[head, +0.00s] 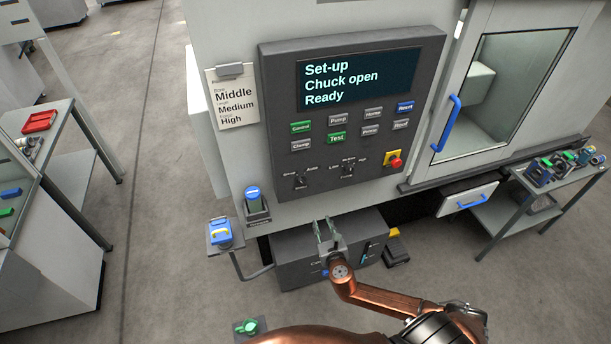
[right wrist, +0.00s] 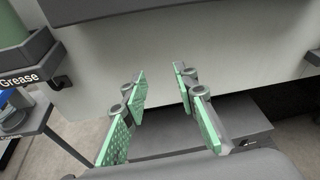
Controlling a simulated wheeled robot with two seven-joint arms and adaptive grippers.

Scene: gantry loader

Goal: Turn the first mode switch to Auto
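The first mode switch is the left dark knob (head: 300,180) low on the grey control panel (head: 275,110). Small labels surround it, and its exact pointing direction is too small to tell. A second, similar knob (head: 347,170) sits to its right. The display (head: 358,78) reads "Set-up, Chuck open, Ready". My right gripper (head: 325,226) is below the panel, in front of the machine's lower edge, apart from the switch. In the right wrist view its green-padded fingers (right wrist: 162,105) are spread and empty, facing plain machine wall. My left gripper is not in view.
A red emergency button (head: 395,161) is right of the knobs. A blue door handle (head: 447,122) and a loaded side table (head: 540,208) are at right. A card (head: 232,98) hangs beside the panel.

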